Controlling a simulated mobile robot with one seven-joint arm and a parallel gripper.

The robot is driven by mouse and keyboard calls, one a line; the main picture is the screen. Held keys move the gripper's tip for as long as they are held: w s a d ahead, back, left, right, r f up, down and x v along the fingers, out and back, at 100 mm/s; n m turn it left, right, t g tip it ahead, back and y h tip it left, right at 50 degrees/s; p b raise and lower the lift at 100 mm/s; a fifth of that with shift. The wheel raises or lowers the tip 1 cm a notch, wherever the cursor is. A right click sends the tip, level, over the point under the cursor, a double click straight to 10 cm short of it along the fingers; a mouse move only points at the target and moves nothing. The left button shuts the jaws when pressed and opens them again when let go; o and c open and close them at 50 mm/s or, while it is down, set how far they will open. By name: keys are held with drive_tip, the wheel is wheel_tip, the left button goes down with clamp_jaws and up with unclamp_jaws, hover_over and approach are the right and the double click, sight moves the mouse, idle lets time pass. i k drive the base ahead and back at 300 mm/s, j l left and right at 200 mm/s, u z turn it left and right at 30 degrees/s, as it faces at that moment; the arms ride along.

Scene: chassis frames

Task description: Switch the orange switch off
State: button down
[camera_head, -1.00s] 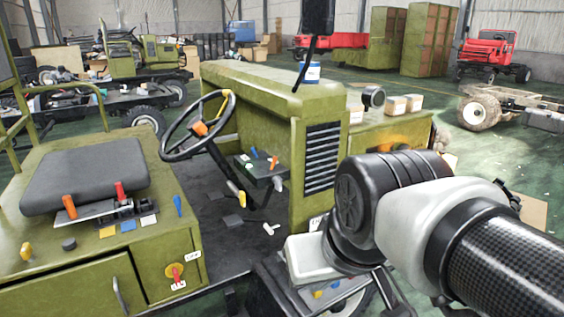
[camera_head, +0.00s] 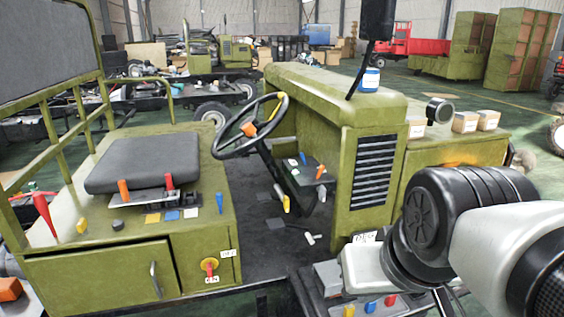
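Several orange parts show on the green vehicle, and I cannot tell for sure which is the orange switch. An upright orange lever (camera_head: 124,190) stands in front of the black seat. A small orange lever (camera_head: 321,171) sits on the dark panel beside the steering column. An orange piece (camera_head: 249,129) is on the steering wheel. My arm reaches in from the right edge; my gripper is not in view.
The black seat (camera_head: 144,165) and steering wheel (camera_head: 250,125) stand left of the green hood (camera_head: 335,92). A dark floor (camera_head: 262,235) lies between the seat base and the hood. Green rails (camera_head: 70,130) rise at the left. Blue and red levers (camera_head: 370,306) show at the bottom, near my arm.

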sight(322, 167)
drive_tip(key=i+l+u, duration=0.15)
drive_tip(key=l+u, duration=0.15)
drive_tip(key=l, duration=0.8)
drive_tip(key=l+u, duration=0.35)
drive_tip(key=l, duration=0.75)
drive_tip(key=k+l+u, duration=0.1)
drive_tip(key=l+u, duration=0.2)
drive_tip(key=l, duration=0.85)
drive_tip(key=i+j+u, duration=0.2)
drive_tip(key=u, duration=0.35)
drive_tip(key=i+j, duration=0.1)
drive_tip(key=j, duration=0.25)
drive_tip(key=i+j+u, duration=0.1)
drive_tip(key=j, duration=0.3)
